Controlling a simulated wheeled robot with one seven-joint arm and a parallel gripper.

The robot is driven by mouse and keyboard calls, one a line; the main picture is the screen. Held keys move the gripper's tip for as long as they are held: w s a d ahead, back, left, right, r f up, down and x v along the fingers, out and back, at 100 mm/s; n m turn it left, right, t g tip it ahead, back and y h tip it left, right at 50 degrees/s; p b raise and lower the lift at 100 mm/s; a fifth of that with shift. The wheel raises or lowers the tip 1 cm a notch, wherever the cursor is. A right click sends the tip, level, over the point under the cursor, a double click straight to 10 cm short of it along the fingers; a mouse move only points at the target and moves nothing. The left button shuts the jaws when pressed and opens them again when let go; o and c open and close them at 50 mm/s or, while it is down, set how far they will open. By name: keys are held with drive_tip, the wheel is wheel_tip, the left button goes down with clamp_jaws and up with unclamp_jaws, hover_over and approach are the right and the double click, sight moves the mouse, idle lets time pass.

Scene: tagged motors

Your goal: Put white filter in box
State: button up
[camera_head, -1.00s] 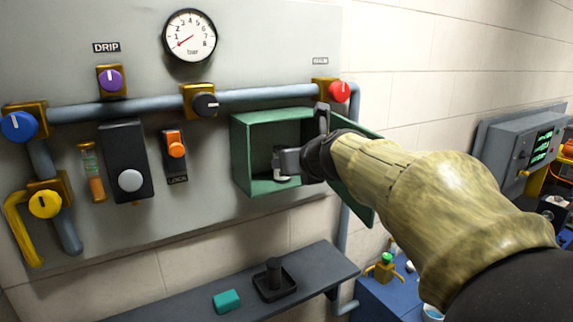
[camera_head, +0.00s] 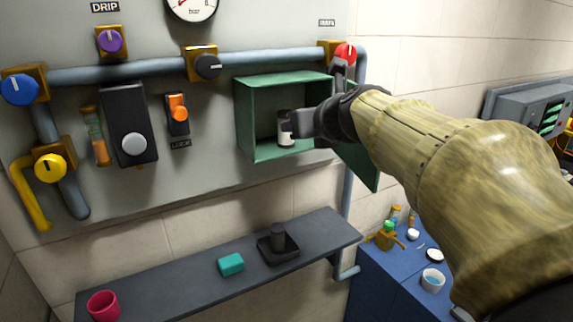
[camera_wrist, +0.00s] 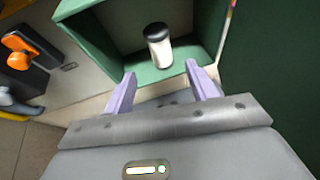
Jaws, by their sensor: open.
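The white filter (camera_wrist: 158,46), a small white cylinder with a dark top, stands upright on the floor of the green box (camera_wrist: 176,71). The box is open and mounted on the wall panel; it also shows in the head view (camera_head: 246,118). In the head view the filter (camera_head: 285,131) is partly hidden by my gripper (camera_head: 318,100). In the wrist view my gripper (camera_wrist: 160,84) is open, with its two purple fingers apart just in front of the box opening. The filter is beyond the fingertips, with a visible gap between them.
The box's open green door (camera_head: 362,168) hangs on the right, beside my arm. A dark shelf (camera_head: 185,285) below holds a teal block (camera_head: 231,264), a black tray (camera_head: 266,252) and a pink cup (camera_head: 103,305). A red knob (camera_head: 345,53) sits above the box.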

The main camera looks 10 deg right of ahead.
drive_tip(key=s+f+n+g+h, duration=0.1)
drive_tip(key=s+f+n+g, duration=0.2)
drive_tip(key=f+n, duration=0.65)
drive_tip(key=s+f+n+g, duration=0.3)
drive_tip(key=f+n, duration=0.4)
drive_tip(key=f, duration=0.5)
drive_tip(key=s+f+n+g+h, duration=0.1)
drive_tip(key=s+f+n+g, duration=0.3)
drive_tip(key=s+f+n, duration=0.8)
wheel_tip(320, 180, down, 3)
drive_tip(key=n, duration=0.5)
drive_tip(key=shift+s+a+r+n+g, duration=0.15)
drive_tip(key=shift+a+r+n+g, duration=0.05)
drive_tip(key=shift+n+g, duration=0.2)
drive_tip(key=shift+f, duration=0.1)
drive_tip(key=s+b+x, duration=0.1)
drive_tip(key=b+x, duration=0.5)
drive_tip(key=b, duration=0.1)
drive_tip(key=shift+s+f, duration=0.15)
drive_tip(key=shift+f, duration=0.35)
